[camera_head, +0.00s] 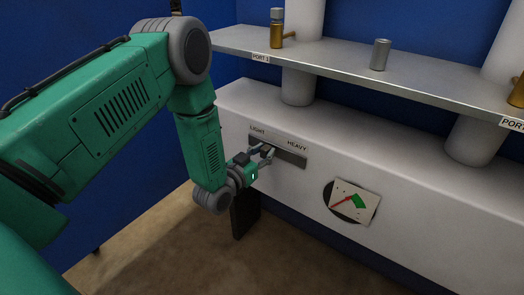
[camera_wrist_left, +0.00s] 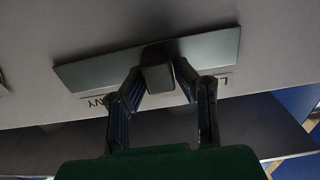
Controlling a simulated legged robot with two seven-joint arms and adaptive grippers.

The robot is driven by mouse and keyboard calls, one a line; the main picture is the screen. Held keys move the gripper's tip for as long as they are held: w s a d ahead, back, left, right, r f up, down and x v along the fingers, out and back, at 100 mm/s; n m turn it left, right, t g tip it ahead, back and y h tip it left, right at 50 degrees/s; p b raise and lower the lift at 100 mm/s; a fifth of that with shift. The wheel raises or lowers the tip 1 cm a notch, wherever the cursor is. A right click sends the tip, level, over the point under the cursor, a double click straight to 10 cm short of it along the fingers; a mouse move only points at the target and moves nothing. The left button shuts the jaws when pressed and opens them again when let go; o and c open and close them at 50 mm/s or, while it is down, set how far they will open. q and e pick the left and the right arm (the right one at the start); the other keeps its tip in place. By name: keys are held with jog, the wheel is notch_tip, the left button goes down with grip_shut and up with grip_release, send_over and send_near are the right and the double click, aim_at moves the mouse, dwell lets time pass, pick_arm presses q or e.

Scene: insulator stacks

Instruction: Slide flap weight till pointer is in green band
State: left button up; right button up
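The flap weight is a small dark block (camera_wrist_left: 157,70) on a grey slotted plate (camera_wrist_left: 95,70), near its middle in the left wrist view. In the head view, the plate (camera_head: 291,158) is marked LIGHT at left and HEAVY at right. My left gripper (camera_head: 268,153) is at the block; in the wrist view its fingers (camera_wrist_left: 158,74) close on both sides and appear to touch it. The gauge (camera_head: 366,189) has a red pointer (camera_head: 342,202) and a green band (camera_head: 359,202). The pointer lies to the lower left of the band, outside it. My right gripper is not visible.
A metal shelf (camera_head: 345,60) above the white housing (camera_head: 400,150) carries a brass fitting (camera_head: 276,35), a grey cylinder (camera_head: 380,54) and another brass part (camera_head: 517,92). White columns (camera_head: 297,88) stand behind. The floor in front is clear.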

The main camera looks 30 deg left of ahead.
pick_arm(q)
jog(key=shift+o, duration=1.2)
jog(key=shift+s, duration=0.2)
jog(key=s+a, duration=0.1)
jog(key=s, duration=1)
jog(key=shift+s, duration=0.3)
jog(key=shift+f, duration=0.1)
